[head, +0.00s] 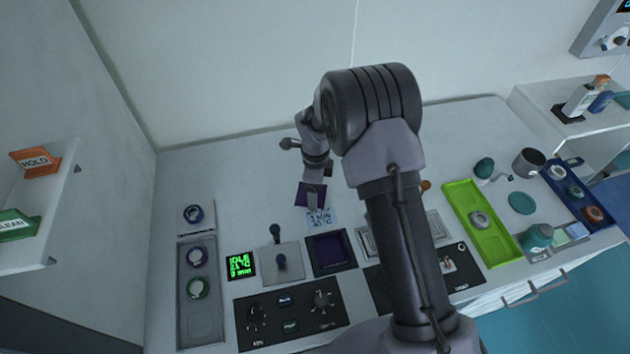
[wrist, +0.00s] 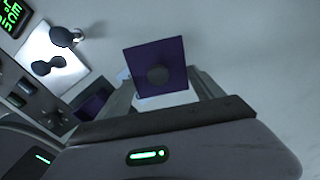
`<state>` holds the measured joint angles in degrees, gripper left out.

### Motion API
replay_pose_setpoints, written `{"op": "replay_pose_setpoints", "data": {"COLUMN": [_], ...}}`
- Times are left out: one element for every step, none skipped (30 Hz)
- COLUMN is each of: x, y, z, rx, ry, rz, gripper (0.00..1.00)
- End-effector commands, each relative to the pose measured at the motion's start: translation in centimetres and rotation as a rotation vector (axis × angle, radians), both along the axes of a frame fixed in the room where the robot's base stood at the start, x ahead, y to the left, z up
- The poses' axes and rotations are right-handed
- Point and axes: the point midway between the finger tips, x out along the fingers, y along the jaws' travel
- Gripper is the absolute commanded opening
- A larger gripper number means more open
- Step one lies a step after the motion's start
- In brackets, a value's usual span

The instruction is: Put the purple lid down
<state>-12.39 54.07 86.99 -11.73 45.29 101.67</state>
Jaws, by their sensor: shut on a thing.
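The purple lid (wrist: 157,54) is a flat square plate with a dark round knob at its middle, seen in the wrist view between my fingers. It also shows in the head view (head: 302,193), partly covered by my gripper. My gripper (head: 312,190) is shut on the lid, over the back middle of the table. I cannot tell how high above the table the lid is. A square dark box with a purple rim (head: 331,253) stands open in front of the lid, just to the right of the joystick panel.
A joystick panel (head: 281,264), a green display (head: 240,266) and a grey tray of round parts (head: 198,290) are on the left. A lime tray (head: 480,222) is on the right. The back left tabletop is bare.

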Motion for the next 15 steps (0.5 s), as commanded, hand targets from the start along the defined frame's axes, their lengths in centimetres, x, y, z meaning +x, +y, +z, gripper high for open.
{"op": "replay_pose_setpoints", "data": {"x": [1.3,2.0,2.9,3.6,4.2,4.8,5.2,5.5,5.8,6.0,6.1,6.1,6.1,6.1,6.0], "y": [-0.1,-0.1,-0.1,-0.1,-0.1,-0.1,-0.1,-0.2,-0.2,-0.2,-0.2,-0.2,-0.2,-0.2,-0.2], "z": [-0.3,-0.4,-0.5,-0.5,-0.6,-0.6,-0.6,-0.6,-0.6,-0.7,-0.9,-1.3,-1.8,-2.4,-3.2], "rx": [0.001,0.0,0.0,0.001,0.0,0.0,0.0,0.0,0.0,0.0,0.0,-0.001,-0.001,-0.001,0.0], "ry": [-0.002,-0.001,-0.001,-0.001,0.0,0.0,0.0,0.0,0.0,0.0,0.001,0.002,0.002,0.002,0.003], "rz": [-0.002,0.0,-0.001,-0.001,0.0,0.0,0.0,0.0,0.0,0.001,0.001,0.001,0.001,0.001,0.001], "gripper": [0.36,0.36,0.36,0.36,0.36,0.36,0.36,0.36,0.36,0.36,0.36,0.36,0.36,0.36,0.36]}}
